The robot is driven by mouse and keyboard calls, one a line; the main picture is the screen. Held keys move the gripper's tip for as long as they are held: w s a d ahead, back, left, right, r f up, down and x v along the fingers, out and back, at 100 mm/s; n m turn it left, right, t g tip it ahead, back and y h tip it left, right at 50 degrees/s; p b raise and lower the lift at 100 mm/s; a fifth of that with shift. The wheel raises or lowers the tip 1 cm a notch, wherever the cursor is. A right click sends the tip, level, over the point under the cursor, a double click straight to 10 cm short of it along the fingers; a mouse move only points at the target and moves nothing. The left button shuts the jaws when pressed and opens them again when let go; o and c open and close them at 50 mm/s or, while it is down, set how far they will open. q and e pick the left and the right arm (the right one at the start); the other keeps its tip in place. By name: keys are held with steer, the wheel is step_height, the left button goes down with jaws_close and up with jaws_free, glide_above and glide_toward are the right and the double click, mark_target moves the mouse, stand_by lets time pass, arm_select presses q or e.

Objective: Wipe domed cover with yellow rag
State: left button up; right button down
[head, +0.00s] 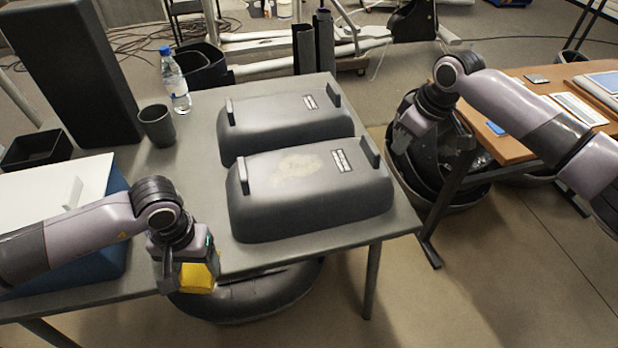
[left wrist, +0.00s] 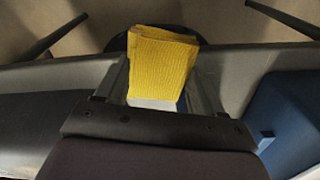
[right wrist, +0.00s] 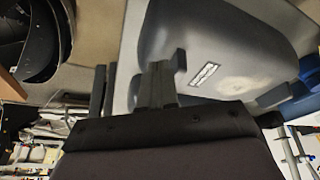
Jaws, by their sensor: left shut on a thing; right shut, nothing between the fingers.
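Two grey domed covers lie on the grey table. The near cover (head: 310,205) has a pale dusty patch (head: 297,167) on its top, a white label and an upright tab at each end. The far cover (head: 285,125) behind it looks clean. My left gripper (head: 197,285) is shut on the folded yellow rag (head: 205,275) at the table's front edge, left of and apart from the near cover. The rag also shows in the left wrist view (left wrist: 162,68). My right gripper (head: 400,135) is shut and empty, right of the table. It also shows in the right wrist view (right wrist: 157,72).
A water bottle (head: 175,82) and a dark cup (head: 157,125) stand at the table's back left. A blue box with a white lid (head: 60,185) is under my left arm. A wooden table (head: 540,85) stands at right.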

mark_target(387, 173)
arm_select(q)
steer(key=shift+f+b, duration=1)
arm_select(e)
steer(key=shift+f, duration=2.95)
arm_select(q)
steer(key=shift+r, duration=0.1)
arm_select(e)
steer(key=shift+r, duration=0.15)
arm_select(q)
step_height(387, 173, up, 6)
steer(key=p, duration=0.6)
arm_select(e)
step_height(387, 173, up, 6)
steer(key=shift+f, duration=0.1)
